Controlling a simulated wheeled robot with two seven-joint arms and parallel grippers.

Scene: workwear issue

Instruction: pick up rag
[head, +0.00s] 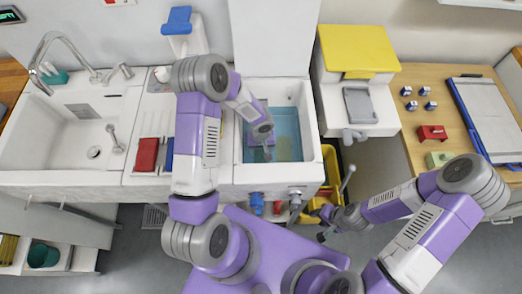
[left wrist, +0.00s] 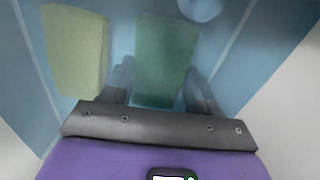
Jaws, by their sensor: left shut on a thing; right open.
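My left gripper (head: 264,150) reaches down into the water-filled basin (head: 312,140). In the left wrist view its two fingers stand on either side of a dark green rectangular piece (left wrist: 166,55), and it is shut on this piece. The piece looks like a rag or a sponge; I cannot tell which. A paler yellow-green piece (left wrist: 75,50) lies to its left in the same basin, apart from the fingers. In the head view the arm hides most of the held piece. My right gripper (head: 328,225) is open and empty, in front of the counter near the yellow bin (head: 331,165).
An empty sink (head: 40,135) with a tap is at the left. A red piece (head: 146,155) and a blue piece (head: 169,155) lie on the counter beside the basin. A yellow-topped unit (head: 357,48) and a wooden table (head: 440,78) with small blocks stand at the right.

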